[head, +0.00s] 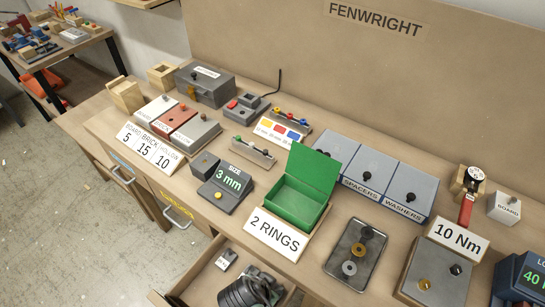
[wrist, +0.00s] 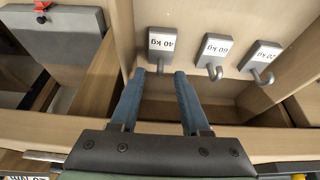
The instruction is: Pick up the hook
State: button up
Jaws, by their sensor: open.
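Three grey hooks on plates lie in an open drawer in the wrist view. They are labelled 40 kg (wrist: 161,41), 60 kg (wrist: 215,49) and, at the right, one whose label seems to read 120 kg (wrist: 261,58). My gripper (wrist: 160,74) is open, with its two blue fingers pointing toward the 40 kg hook. That hook's curved end appears between the fingertips; I cannot tell how far apart in depth they are. In the head view one hook plate (head: 227,259) shows in the drawer, beside my dark wrist, which hides the other hooks.
The drawer's wooden walls (head: 209,262) stand close around my gripper. The bench above holds a green box (head: 303,190), a 2 RINGS sign (head: 275,233), a size display (head: 226,183) and a tray of rings (head: 356,250). A grey lidded box (wrist: 60,35) shows left in the wrist view.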

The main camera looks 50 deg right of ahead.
jog(key=shift+x, duration=1.5)
grip_shut()
